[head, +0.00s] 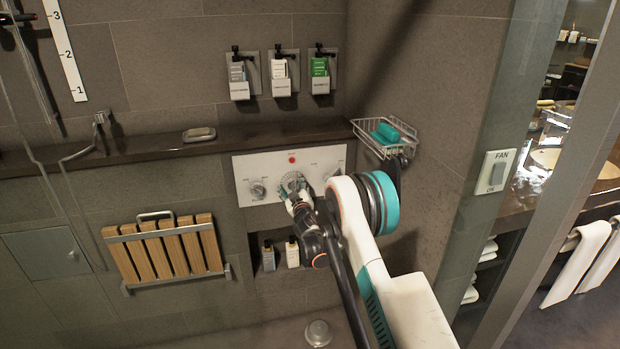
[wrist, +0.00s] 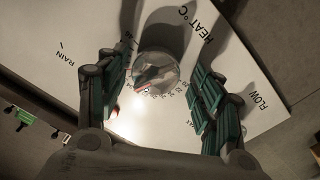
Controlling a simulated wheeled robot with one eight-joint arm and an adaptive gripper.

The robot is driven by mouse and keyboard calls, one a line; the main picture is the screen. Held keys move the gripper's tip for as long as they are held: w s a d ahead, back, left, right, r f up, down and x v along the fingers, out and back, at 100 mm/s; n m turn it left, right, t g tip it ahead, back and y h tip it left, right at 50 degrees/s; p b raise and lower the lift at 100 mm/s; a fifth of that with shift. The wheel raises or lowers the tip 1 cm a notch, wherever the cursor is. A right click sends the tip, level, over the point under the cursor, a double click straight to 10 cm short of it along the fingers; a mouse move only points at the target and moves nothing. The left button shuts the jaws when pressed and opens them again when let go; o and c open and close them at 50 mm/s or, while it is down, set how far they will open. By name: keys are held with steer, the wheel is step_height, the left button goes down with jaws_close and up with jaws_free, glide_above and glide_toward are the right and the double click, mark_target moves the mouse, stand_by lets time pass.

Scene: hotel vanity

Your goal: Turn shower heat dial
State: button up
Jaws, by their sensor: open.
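The heat dial (wrist: 158,72) is a round, clear knob with a scale around it, on a white panel (wrist: 60,30) lettered "HEAT °C". In the wrist view my gripper (wrist: 160,66) is open, with one teal-padded finger on each side of the dial. I see gaps on both sides, and cannot tell whether a finger touches it. A red mark shows at the dial's edge. In the head view the heat dial (head: 291,181) is at the middle of the white panel (head: 243,164), partly hidden by my gripper (head: 295,197).
Another dial (head: 257,189) is left of the heat dial. "RAIN" and "FLOW" are lettered on the panel. A ledge (head: 110,150) runs above, with a wire basket (head: 370,142) at its right end. Bottles (head: 292,252) stand in a niche below.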

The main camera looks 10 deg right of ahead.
steer(key=m, duration=0.7)
steer(key=shift+m, duration=0.3)
steer(key=s+p, duration=0.4)
steer(key=s, duration=0.9)
steer(key=s+d+r+g+h+b, duration=0.1)
steer(key=s+d+r+g, duration=0.1)
steer(key=s+r, duration=0.4)
steer(key=s+d+r+g+h, duration=0.1)
steer(key=s+r, duration=0.4)
steer(key=r, duration=0.7)
steer(key=shift+s+d+r+m+g+b, duration=0.4)
steer(key=shift+d+g, duration=0.2)
steer(key=shift+g, duration=0.2)
steer(key=shift+w+f, duration=0.15)
